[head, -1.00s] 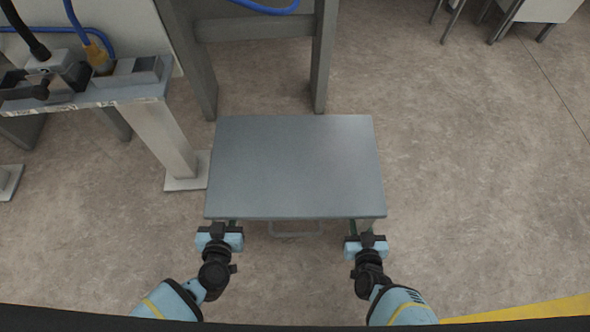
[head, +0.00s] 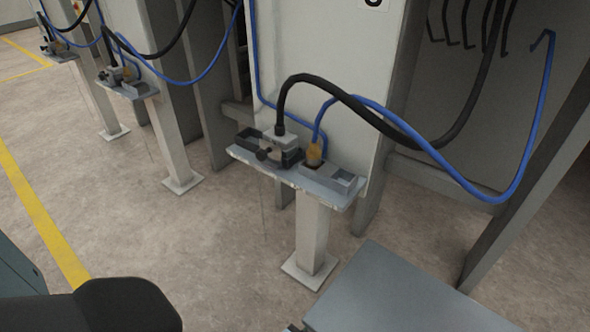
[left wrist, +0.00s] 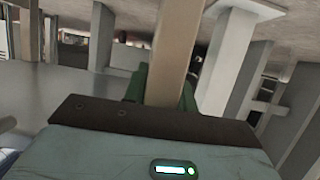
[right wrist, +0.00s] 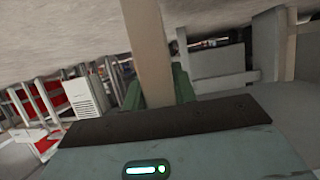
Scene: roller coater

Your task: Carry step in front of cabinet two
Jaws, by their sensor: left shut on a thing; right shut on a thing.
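The step's flat grey top (head: 400,295) shows at the bottom right of the head view, cut off by the lower edge. My left gripper (left wrist: 162,92) is shut on an upright leg of the step (left wrist: 180,45) in the left wrist view. My right gripper (right wrist: 160,88) is shut on another leg (right wrist: 147,45) in the right wrist view. The step's grey panel also shows at the left of the left wrist view (left wrist: 75,95). Both grippers are out of the head view or nearly so. A cabinet (head: 330,60) stands behind the step; its label is cut off and unreadable.
A post (head: 312,240) carrying a small shelf (head: 300,178) with connectors stands just left of the step. Black and blue cables (head: 520,180) hang above. Similar posts (head: 160,130) stand farther left. Open floor with a yellow line (head: 40,215) lies at the left.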

